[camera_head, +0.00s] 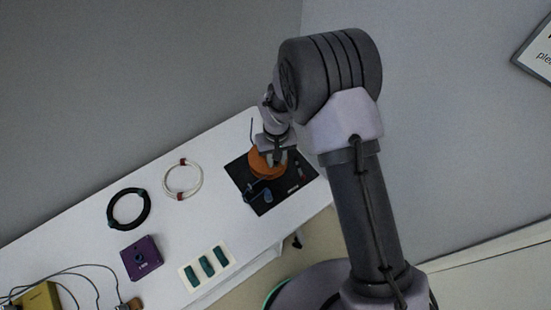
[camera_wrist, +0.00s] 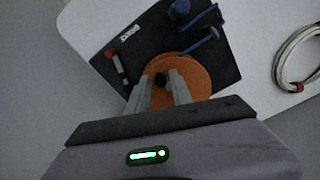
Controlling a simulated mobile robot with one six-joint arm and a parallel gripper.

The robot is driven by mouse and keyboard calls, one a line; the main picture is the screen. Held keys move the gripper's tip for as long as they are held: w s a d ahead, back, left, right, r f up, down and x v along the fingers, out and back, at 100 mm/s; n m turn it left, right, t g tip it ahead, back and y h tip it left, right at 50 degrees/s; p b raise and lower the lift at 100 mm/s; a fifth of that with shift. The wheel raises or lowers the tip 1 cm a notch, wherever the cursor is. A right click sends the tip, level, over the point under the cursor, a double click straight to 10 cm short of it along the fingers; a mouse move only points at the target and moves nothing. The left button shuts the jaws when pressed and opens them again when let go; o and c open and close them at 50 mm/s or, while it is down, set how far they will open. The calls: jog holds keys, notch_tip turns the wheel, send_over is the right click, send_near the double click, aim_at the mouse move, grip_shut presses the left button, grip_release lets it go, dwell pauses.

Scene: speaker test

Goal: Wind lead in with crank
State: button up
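The orange round reel (camera_head: 267,165) lies on a black board (camera_head: 270,207) at the table's right end. It also shows in the wrist view (camera_wrist: 197,78). A small black knob (camera_wrist: 160,79), perhaps the crank handle, stands over the reel. My gripper (camera_head: 277,160) is above the reel, pointing down. In the wrist view its two fingers (camera_wrist: 160,76) stand apart, one on each side of the knob. Whether they touch the knob is unclear. Blue fittings (camera_wrist: 200,42) stand on the board beside the reel. I cannot make out a lead on the reel.
Left of the board on the white table (camera_head: 75,218) are a white cable coil (camera_head: 166,187), a black coil (camera_head: 112,223), a purple box (camera_head: 141,258) and a pale tray (camera_head: 226,256) with green pieces. A yellow box (camera_head: 38,299) with wires is far left.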

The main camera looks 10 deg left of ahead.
jog(key=shift+o, duration=0.5)
jog(key=shift+r, duration=0.1)
notch_tip(320, 180, up, 17)
jog(key=p, duration=0.4)
jog(key=shift+r, duration=0.15)
